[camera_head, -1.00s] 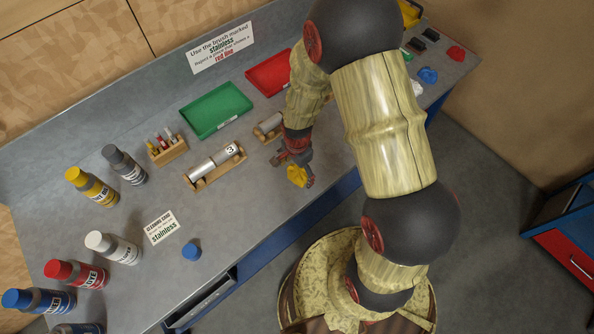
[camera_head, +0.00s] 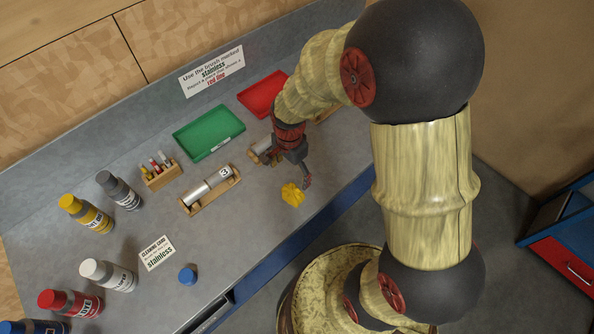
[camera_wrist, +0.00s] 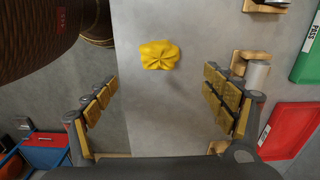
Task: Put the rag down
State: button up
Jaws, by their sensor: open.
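The yellow rag (camera_head: 292,194) lies crumpled on the grey bench top (camera_head: 240,235), near its front edge. In the wrist view the rag (camera_wrist: 159,55) lies beyond the fingertips, with bare bench around it. My gripper (camera_head: 290,175) is just behind and above the rag in the head view. In the wrist view my gripper (camera_wrist: 160,90) has its two padded fingers spread wide, with nothing between them. The gripper and the rag are apart.
A wooden rack with a metal cylinder marked 3 (camera_head: 210,190) stands left of the rag. A green tray (camera_head: 209,133) and a red tray (camera_head: 262,95) are behind. Several bottles (camera_head: 86,213) stand at the left. A blue cap (camera_head: 187,275) lies near the front.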

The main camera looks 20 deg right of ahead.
jog(key=s+r+n+t, duration=0.2)
jog(key=s+r+n, duration=0.2)
jog(key=r, duration=0.5)
jog(key=s+r+n+t, duration=0.1)
jog(key=s+r+n, duration=0.4)
jog(key=r, duration=0.4)
jog(key=s+r+n+t, duration=0.2)
jog(key=s+r+n, duration=0.2)
jog(key=r, duration=0.5)
jog(key=shift+s+n+t, duration=0.3)
jog(key=shift+s+n, duration=0.1)
jog(key=shift+s, duration=0.1)
notch_tip(320, 180, down, 12)
jog(key=b, duration=1.2)
jog(key=shift+f, duration=0.1)
jog(key=shift+c, duration=0.8)
